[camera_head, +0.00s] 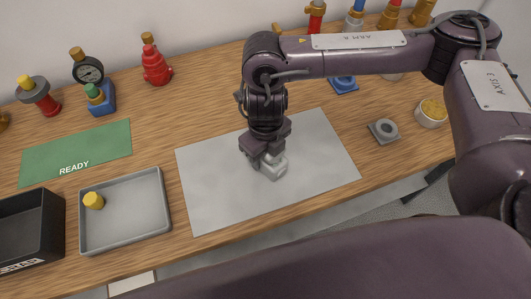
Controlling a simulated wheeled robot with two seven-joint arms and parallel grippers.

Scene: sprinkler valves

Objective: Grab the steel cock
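A small pale grey, steel-like piece (274,170) is on the grey mat (215,195), right under my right gripper; I take it for the steel cock, though its upper part is hidden. My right gripper (266,160) points straight down over the mat, its dark fingers at the piece. Whether the fingers are closed on it or only around it cannot be made out. My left gripper is not in view.
A grey tray (125,240) holding a yellow piece (93,200), a black box (30,232) and a green READY mat (75,153) are at left. Several valves, including a red one (156,65), stand behind. A grey square base (384,131) and white bowl (431,115) are at right.

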